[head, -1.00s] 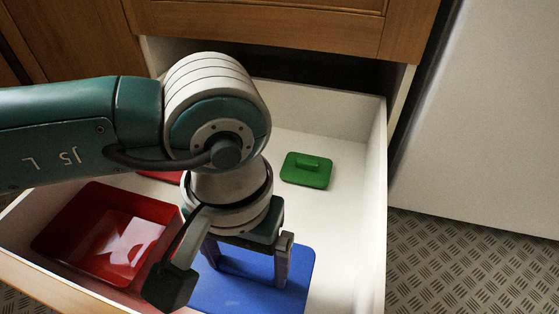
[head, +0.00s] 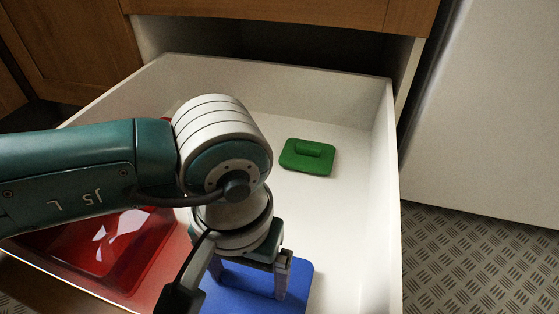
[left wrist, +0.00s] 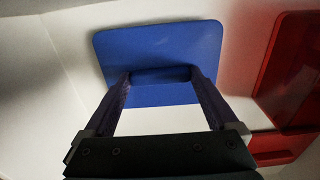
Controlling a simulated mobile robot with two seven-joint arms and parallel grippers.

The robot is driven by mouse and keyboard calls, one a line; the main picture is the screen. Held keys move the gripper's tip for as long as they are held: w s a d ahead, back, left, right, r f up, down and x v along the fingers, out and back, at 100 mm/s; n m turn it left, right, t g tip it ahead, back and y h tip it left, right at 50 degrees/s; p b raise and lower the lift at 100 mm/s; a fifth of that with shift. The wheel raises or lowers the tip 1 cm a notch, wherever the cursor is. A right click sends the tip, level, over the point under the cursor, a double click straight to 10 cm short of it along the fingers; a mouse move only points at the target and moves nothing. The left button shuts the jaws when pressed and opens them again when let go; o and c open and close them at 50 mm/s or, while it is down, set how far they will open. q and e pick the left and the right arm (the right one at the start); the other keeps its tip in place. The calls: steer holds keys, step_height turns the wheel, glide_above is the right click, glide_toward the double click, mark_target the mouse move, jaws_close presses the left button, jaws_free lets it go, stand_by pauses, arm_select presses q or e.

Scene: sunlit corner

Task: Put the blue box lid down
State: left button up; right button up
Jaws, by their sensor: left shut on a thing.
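The blue box lid (head: 298,281) is a flat blue plate with rounded corners, low in the open drawer at the front. It also shows in the left wrist view (left wrist: 160,42). My left gripper (head: 248,284) is over it, pointing down. In the left wrist view the fingers (left wrist: 161,74) are shut on the two ends of the lid's raised handle. Whether the lid rests on the drawer floor or hangs just above it, I cannot tell. My right gripper is not in view.
Drawer floor is clear around the green lid. A patterned metal floor (head: 470,260) lies outside at right.

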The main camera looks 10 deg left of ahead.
mark_target(248, 280)
arm_select(q)
steer(key=shift+f, duration=0.25)
steer(key=o, duration=1)
step_height(248, 280, up, 13)
steer(key=p, duration=0.8)
steer(key=shift+p, duration=0.3)
steer(key=shift+d, duration=0.1)
